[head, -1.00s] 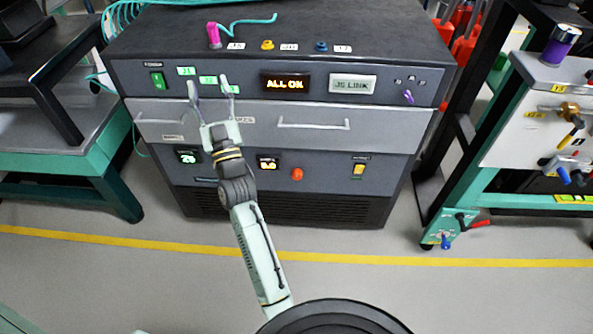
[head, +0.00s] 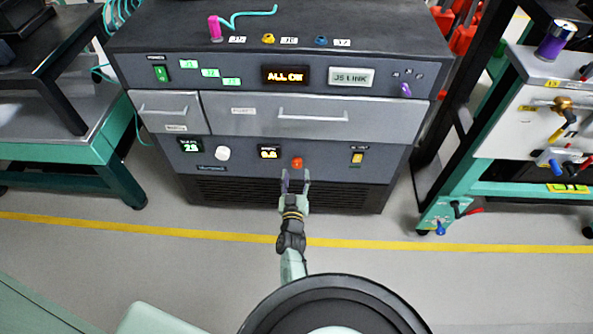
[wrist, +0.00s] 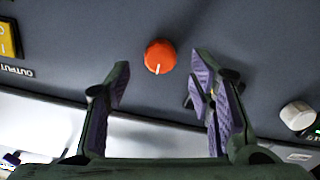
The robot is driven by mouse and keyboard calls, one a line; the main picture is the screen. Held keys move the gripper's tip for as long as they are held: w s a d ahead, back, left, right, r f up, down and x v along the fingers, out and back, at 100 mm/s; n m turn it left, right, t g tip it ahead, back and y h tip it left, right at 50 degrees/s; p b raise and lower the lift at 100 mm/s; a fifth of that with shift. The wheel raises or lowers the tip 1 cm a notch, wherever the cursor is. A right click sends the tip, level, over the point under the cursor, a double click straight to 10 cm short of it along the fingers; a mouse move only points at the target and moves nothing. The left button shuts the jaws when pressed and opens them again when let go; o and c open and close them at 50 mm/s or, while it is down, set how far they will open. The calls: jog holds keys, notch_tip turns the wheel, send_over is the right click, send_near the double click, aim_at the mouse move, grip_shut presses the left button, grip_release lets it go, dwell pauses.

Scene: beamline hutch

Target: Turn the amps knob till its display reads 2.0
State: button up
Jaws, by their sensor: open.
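The amps knob is a round orange-red knob (head: 297,162) on the lower front panel of the dark cabinet, right of the small amps display (head: 268,153). The display's lit digits are too small to read surely. In the wrist view the orange knob (wrist: 159,57) shows a white pointer line toward the bottom of the picture. My gripper (head: 295,177) is open and empty, just below the knob in the head view. In the wrist view its two fingers (wrist: 160,78) are spread on either side of the knob, with no contact visible.
A white knob (head: 222,153) and a green-lit display (head: 190,146) sit left on the same panel. A yellow output switch (head: 357,157) is to the right. Closed drawers (head: 310,117) lie above. A cart (head: 535,125) stands at right. The floor in front is clear.

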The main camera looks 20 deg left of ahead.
aim_at(297, 166)
jog(key=shift+b+x, duration=0.5)
jog(key=shift+x, duration=1.45)
jog(key=shift+c, duration=0.4)
jog(key=c, duration=1.1)
